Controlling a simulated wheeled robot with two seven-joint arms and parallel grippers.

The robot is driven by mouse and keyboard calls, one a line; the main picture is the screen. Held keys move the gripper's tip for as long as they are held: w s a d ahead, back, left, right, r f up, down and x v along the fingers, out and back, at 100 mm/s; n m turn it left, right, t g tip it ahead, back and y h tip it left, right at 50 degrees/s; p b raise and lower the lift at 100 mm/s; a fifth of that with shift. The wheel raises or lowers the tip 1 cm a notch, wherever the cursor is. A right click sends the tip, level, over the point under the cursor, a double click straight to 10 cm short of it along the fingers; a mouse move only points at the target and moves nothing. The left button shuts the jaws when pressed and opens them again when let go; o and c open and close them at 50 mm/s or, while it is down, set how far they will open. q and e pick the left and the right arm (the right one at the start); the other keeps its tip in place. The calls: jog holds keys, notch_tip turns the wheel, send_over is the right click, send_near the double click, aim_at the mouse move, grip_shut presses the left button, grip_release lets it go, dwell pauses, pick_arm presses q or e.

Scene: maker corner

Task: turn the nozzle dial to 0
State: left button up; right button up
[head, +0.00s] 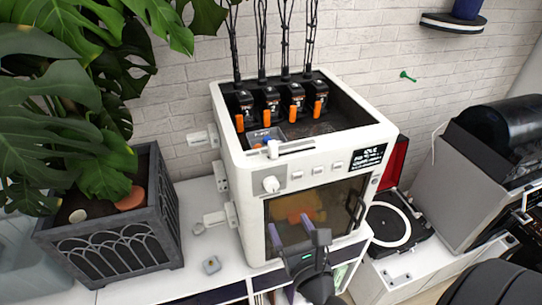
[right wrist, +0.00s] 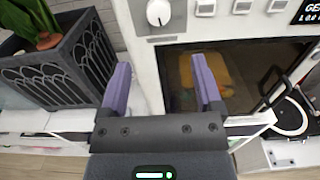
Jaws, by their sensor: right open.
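The nozzle dial is a round white knob (head: 270,184) at the left end of the front panel of a white 3D printer (head: 246,222). It also shows at the top of the right wrist view (right wrist: 158,12), with a small mark on its lower part; I cannot read its setting. My right gripper (head: 290,226) is open and empty, its purple fingers pointing at the printer front below the dial, apart from it. In the right wrist view the gripper (right wrist: 160,66) is below the dial, one finger to each side. My left gripper is not in view.
Buttons (head: 317,170) and a dark display (head: 368,158) are right of the dial. Below is the glass door (head: 300,215) with its dark handle (head: 354,205). A planter (head: 112,225) stands left and a turntable (head: 395,225) right. The space before the dial looks clear.

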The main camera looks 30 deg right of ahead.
aim_at(273, 188)
jog(key=x, duration=0.3)
jog(key=p+x, duration=0.1)
jog(key=x, duration=0.5)
jog(key=shift+w+r, duration=0.25)
jog(key=shift+r, duration=0.1)
jog(key=shift+c, duration=0.2)
grip_shut()
